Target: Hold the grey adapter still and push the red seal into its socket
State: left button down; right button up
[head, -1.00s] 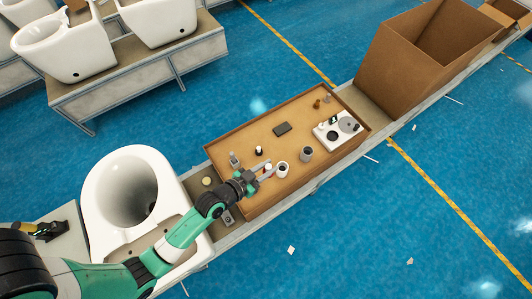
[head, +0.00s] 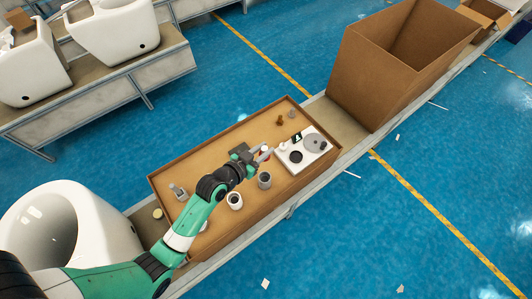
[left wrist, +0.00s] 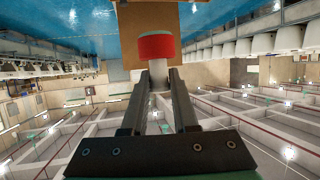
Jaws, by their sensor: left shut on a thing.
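My left gripper (head: 261,157) is shut on a small white piece (head: 265,149) over the middle of the brown tray (head: 160,189). In the left wrist view the fingers (left wrist: 159,100) clasp a white stem (left wrist: 158,78). A red ring-like part, probably the red seal (left wrist: 156,47), sits on its far end. A grey cup (head: 264,180) stands on the tray just below the gripper, apart from it. A grey upright piece (head: 178,191) stands near the tray's left end. I cannot tell which grey piece is the adapter. My right gripper is not in view.
A dark flat block (head: 240,149) lies behind the gripper. A white fixture plate (head: 301,164) and small pieces (head: 280,120) are at the tray's right end. A big cardboard box (head: 360,75) and white toilet (head: 70,235) flank the tray.

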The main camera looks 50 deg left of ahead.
pick_arm(q)
jog(key=shift+s+f+b, duration=0.1)
jog(key=shift+f+b, duration=1.95)
jog(key=shift+d+r, duration=0.1)
jog(key=s+d+r+m+h, duration=0.2)
jog(key=s+d+h, duration=0.1)
jog(key=s+d, duration=0.6)
notch_tip(320, 180, up, 21)
jog(key=s+y+p, duration=0.1)
jog(key=s+p, duration=0.1)
jog(key=p, duration=2.3)
jog(key=shift+s+n, duration=0.35)
jog(key=shift+n, duration=0.05)
